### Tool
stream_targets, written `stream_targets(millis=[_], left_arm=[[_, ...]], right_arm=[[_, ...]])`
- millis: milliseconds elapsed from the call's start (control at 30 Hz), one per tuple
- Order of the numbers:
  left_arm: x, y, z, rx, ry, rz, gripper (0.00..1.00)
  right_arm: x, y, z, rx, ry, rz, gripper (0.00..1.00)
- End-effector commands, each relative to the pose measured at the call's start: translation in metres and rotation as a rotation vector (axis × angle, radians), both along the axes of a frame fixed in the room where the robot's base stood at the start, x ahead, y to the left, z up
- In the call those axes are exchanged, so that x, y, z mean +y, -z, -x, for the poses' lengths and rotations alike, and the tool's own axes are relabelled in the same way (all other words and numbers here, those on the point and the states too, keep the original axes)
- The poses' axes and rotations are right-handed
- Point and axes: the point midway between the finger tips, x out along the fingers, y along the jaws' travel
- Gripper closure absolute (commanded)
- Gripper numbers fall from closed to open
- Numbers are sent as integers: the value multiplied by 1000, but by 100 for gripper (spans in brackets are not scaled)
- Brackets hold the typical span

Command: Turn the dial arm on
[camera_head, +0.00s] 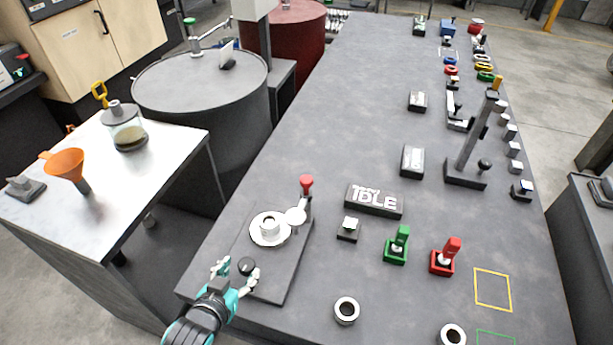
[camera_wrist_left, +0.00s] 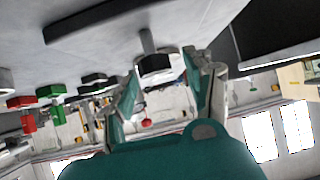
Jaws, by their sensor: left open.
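A dark base plate (camera_head: 281,283) lies on the near left of the long grey bench. It carries a pale round dial (camera_head: 265,230) with a raised hub, and a small upright arm with a red knob (camera_head: 306,182) behind it. Which part is the dial arm is not clear. A black round knob (camera_head: 246,266) stands at the plate's near end. My left gripper (camera_head: 238,272) is open, with its fingertips on either side of the black knob. In the left wrist view, the knob (camera_wrist_left: 155,65) shows between the spread fingers (camera_wrist_left: 165,78); contact cannot be told. My right gripper is out of view.
Right of the plate are a small block (camera_head: 348,229), a green switch (camera_head: 397,246), a red switch (camera_head: 445,257) and a lettered block (camera_head: 374,200). A metal ring (camera_head: 346,311) lies nearer. A side table (camera_head: 165,150) with an orange funnel (camera_head: 65,165) stands left.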

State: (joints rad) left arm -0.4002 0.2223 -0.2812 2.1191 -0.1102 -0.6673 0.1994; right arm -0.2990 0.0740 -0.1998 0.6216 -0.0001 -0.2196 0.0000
Motion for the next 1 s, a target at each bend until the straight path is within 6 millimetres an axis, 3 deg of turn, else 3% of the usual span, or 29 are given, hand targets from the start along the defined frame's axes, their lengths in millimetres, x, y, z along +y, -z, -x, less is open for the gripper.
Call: stream_targets(millis=[100,200,400,633,1000], left_arm=[[-22,-30,-23,-184,67,59,47],[-43,-56,-34,-332,137,123,47],[-67,-87,-37,-497,236,208,47],[-80,-93,-56,-516,247,216,47],[-116,-93,-128,-514,245,216,47]], right_arm=[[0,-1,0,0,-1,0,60],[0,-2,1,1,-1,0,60],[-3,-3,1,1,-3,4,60],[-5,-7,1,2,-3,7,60],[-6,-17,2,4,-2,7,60]])
